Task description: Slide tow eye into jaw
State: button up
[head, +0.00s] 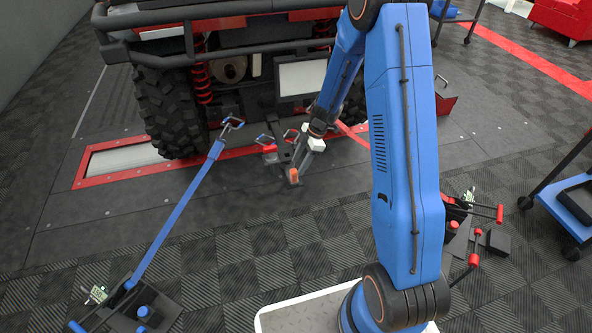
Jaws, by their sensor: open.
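My gripper (299,161) hangs at the end of my blue arm, low in front of the vehicle. It is open, with its fingers pointing down. A small orange piece (294,174) is at or just below the fingertips, over a dark bracket on the floor plate. I cannot tell whether the fingers touch it. Left of the gripper are small red-and-dark fittings (269,149) with blue loops, under the vehicle's front. Which of these small parts is the tow eye and which is the jaw is too small to tell.
The vehicle (228,60) stands behind, its tyre (167,110) at the left. Another anchor (476,232) and a cart (570,195) are right.

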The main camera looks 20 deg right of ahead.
jog(key=w+d+r+m+t, duration=0.1)
jog(key=w+r+t, duration=0.15)
jog(key=r, duration=0.75)
jog(key=w+d+r+m+t+h, duration=0.1)
jog(key=w+d+r+m+t, duration=0.15)
jog(key=r, duration=0.65)
jog(key=w+d+r+t, duration=0.1)
jog(key=r+t, duration=0.2)
jog(key=r, duration=0.7)
jog(key=s+d+r+m+t+h, duration=0.2)
jog(key=s+d+r+m+h, duration=0.15)
jog(key=r, duration=0.25)
jog(key=s+d+r+m+t+h, duration=0.1)
jog(key=s+d+r+m+h, duration=0.1)
jog(key=s+d+r+m, duration=0.4)
jog(key=s+m+g+h, duration=0.2)
jog(key=s+m, duration=0.1)
jog(key=s, duration=1.1)
jog(key=s+a+f+m+g+y, duration=0.1)
jog(key=s+a+f+g+y, duration=0.1)
jog(key=s, duration=0.8)
jog(key=s+a+f+m+g+y, duration=0.1)
jog(key=s+a+f+g+y, duration=0.1)
jog(key=s+a, duration=0.5)
jog(key=s+f, duration=0.1)
jog(key=s, duration=0.2)
jog(key=shift+f, duration=0.4)
